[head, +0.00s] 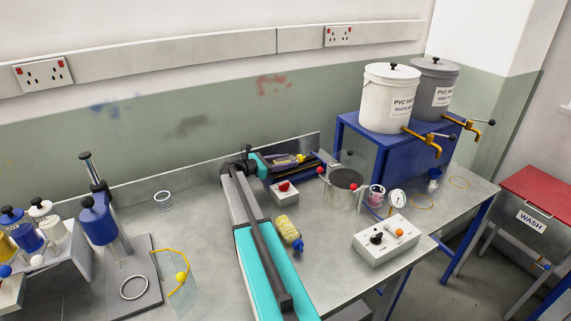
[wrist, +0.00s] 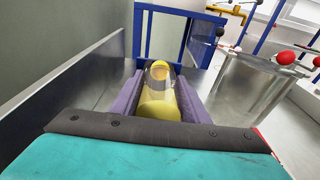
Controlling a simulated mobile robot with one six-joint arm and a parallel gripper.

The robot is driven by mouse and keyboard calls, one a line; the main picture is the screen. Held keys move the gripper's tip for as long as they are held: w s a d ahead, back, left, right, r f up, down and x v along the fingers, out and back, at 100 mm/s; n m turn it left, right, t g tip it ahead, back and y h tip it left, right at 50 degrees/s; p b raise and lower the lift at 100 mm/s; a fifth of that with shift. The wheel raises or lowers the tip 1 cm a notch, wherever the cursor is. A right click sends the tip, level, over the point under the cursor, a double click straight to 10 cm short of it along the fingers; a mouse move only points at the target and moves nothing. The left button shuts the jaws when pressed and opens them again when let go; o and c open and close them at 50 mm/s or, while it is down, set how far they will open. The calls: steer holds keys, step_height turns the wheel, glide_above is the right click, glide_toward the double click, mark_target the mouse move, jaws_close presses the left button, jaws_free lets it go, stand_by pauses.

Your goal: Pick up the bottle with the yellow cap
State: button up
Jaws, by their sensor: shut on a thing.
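My gripper (head: 292,161) is near the back wall of the bench, left of the steel pot. Its purple pads are shut on a bottle with a yellow cap (wrist: 157,103), one pad on each side. The bottle has a clear, yellowish body and points away from the wrist camera, its yellow cap at the far end. Only a small yellow part of it shows in the head view (head: 301,157). I cannot tell whether it touches the bench. Another bottle, yellowish with a blue cap (head: 287,231), lies on the bench to the right of my arm.
A white box with a red button (head: 284,193) stands just in front of my gripper. A steel pot with red-knobbed handles (head: 345,190) stands to the right. The blue stand (head: 375,148) bears two lidded buckets. A control box (head: 386,240) is at front right.

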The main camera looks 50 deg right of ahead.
steer(key=shift+r, duration=0.1)
steer(key=shift+r+b, duration=1.15)
steer(key=shift+r, duration=3.8)
steer(key=shift+r, duration=0.1)
